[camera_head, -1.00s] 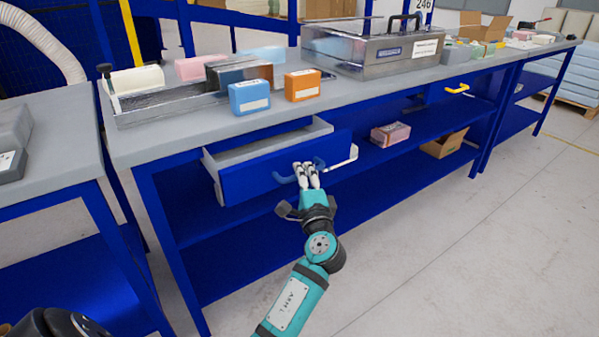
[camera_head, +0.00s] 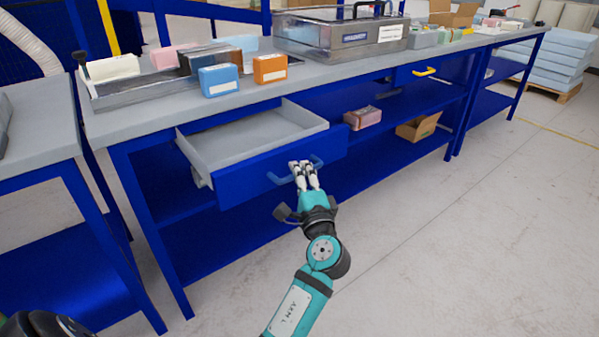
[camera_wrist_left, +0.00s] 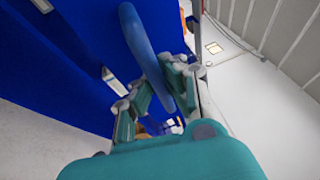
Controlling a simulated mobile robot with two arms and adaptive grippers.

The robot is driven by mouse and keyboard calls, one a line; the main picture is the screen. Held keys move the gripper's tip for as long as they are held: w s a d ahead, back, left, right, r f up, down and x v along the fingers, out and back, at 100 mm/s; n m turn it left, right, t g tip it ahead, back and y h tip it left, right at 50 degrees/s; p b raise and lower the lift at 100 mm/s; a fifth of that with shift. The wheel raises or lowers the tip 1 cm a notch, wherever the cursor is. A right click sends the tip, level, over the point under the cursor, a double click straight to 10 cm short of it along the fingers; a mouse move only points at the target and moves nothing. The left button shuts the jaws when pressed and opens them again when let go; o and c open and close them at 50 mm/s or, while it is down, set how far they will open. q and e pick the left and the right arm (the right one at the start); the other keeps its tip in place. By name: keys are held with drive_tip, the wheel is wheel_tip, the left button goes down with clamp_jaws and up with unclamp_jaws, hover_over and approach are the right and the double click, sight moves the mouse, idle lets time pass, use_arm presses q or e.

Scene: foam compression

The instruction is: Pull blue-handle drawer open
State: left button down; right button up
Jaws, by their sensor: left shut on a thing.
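The blue-handle drawer (camera_head: 243,178) is pulled out from under the workbench, and its empty grey inside shows in the head view. The blue handle (camera_head: 283,178) is on its blue front. In the left wrist view the handle (camera_wrist_left: 142,45) runs as a curved blue bar between the fingers (camera_wrist_left: 158,92). The fingers hide part of the handle. My right gripper is not in view.
The workbench top (camera_head: 150,122) holds a blue box (camera_head: 218,80), an orange box (camera_head: 270,69) and a metal case (camera_head: 340,37). A yellow handle (camera_head: 424,72) is further right. A pink box (camera_head: 362,118) and a cardboard box (camera_head: 418,127) sit on the lower shelf. The floor in front is clear.

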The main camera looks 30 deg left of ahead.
use_arm(q)
drive_tip(key=c, duration=1.3)
unclamp_jaws()
drive_tip(key=shift+a+f, duration=0.1)
drive_tip(key=shift+f, duration=0.05)
drive_tip(key=shift+c, duration=0.2)
drive_tip(key=shift+s, duration=0.1)
drive_tip(key=v, duration=0.7)
drive_tip(key=shift+d, duration=0.2)
drive_tip(key=shift+s, duration=0.1)
